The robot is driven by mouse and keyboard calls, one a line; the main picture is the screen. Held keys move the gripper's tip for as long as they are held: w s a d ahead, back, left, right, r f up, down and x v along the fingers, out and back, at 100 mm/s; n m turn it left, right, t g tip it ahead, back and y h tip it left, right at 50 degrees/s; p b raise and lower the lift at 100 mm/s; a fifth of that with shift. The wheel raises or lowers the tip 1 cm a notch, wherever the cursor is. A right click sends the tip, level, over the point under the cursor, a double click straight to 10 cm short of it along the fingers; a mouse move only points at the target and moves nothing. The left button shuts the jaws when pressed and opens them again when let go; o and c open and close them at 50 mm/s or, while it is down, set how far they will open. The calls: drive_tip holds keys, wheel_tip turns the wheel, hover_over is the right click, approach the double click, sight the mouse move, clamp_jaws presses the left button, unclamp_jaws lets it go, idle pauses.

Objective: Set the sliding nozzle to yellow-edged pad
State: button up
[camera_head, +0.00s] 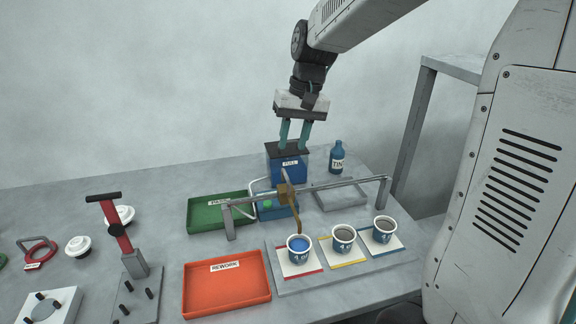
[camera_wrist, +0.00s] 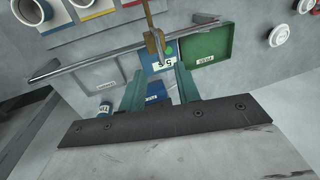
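The sliding nozzle (camera_head: 287,195) is a brown-gold block with a thin bent spout on a grey rail (camera_head: 335,187). Its spout hangs over the blue-filled cup (camera_head: 299,248) on the red-edged pad (camera_head: 302,273). The yellow-edged pad (camera_head: 349,262) is the middle one and carries a cup (camera_head: 343,239) with a grey inside. My gripper (camera_head: 294,148) is open and empty, its teal fingers apart above the blue FULL box behind the rail. In the wrist view the nozzle (camera_wrist: 154,43) appears beyond the open gripper (camera_wrist: 160,76), apart from it.
A third cup (camera_head: 383,229) stands on the blue-edged pad (camera_head: 384,250) at right. The blue FULL box (camera_head: 288,170), TINT bottle (camera_head: 337,158) and green tray (camera_head: 207,211) stand behind. An orange REWORK tray (camera_head: 227,303) and a red-handled lever (camera_head: 118,235) stand front left.

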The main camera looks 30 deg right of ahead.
sight(286, 173)
drive_tip(key=f, duration=0.3)
drive_tip(key=a+f, duration=0.1)
drive_tip(key=f, duration=0.3)
drive_tip(key=shift+w+a+f, duration=0.1)
drive_tip(key=shift+a+f, duration=0.1)
clamp_jaws()
